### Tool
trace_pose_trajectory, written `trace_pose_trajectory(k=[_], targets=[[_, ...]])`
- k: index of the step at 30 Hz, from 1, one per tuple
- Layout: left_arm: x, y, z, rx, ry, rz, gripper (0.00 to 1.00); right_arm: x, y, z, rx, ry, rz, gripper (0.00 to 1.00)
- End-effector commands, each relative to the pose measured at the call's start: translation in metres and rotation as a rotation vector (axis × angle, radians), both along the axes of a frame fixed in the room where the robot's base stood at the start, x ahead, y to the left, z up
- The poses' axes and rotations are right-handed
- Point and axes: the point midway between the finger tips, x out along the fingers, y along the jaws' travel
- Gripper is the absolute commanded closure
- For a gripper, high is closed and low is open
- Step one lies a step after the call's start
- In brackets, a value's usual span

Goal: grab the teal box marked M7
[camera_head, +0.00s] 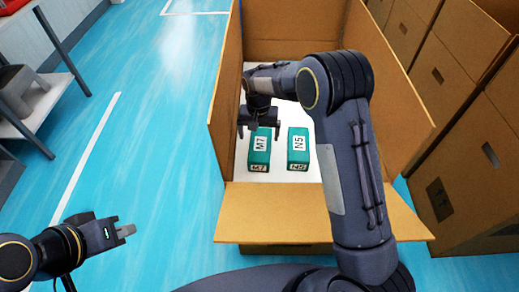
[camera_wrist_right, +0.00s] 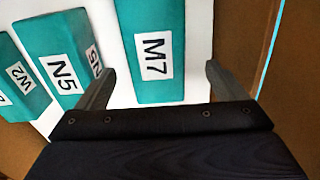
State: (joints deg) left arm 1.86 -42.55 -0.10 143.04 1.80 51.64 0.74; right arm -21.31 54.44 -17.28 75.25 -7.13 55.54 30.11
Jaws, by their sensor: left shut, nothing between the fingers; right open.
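The teal box marked M7 (camera_head: 260,151) stands on the white floor of an open cardboard box (camera_head: 285,213), left of a teal box marked N5 (camera_head: 298,149). In the right wrist view the M7 box (camera_wrist_right: 158,85) lies between the two fingers of my right gripper (camera_wrist_right: 160,85), with white floor showing between it and each finger. My right gripper (camera_head: 259,124) is open, at the far end of the M7 box in the head view. My left gripper (camera_head: 124,231) is shut and empty, over the blue floor outside the cardboard box.
The N5 box (camera_wrist_right: 66,62) is close beside one right finger, with a teal box marked W2 (camera_wrist_right: 22,78) beyond it. Cardboard walls (camera_head: 228,90) enclose the boxes at left, right and back. More cartons (camera_head: 460,130) stand at right; a shelf (camera_head: 35,105) is at left.

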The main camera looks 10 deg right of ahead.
Motion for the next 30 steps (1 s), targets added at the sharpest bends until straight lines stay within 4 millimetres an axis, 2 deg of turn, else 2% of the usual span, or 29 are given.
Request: trace_pose_trajectory(k=[13, 23, 30], targets=[[0.0, 0.0, -0.002, 0.0, 0.0, 0.0, 1.0, -0.008, -0.003, -0.059, 0.002, 0.003, -0.001, 0.09], [0.0, 0.0, -0.002, 0.0, 0.0, 0.0, 1.0, -0.007, -0.003, -0.065, 0.003, 0.0, 0.0, 0.09], [0.0, 0.0, -0.002, 0.0, 0.0, 0.0, 1.0, -0.008, -0.003, -0.065, 0.002, 0.0, 0.0, 0.41]])
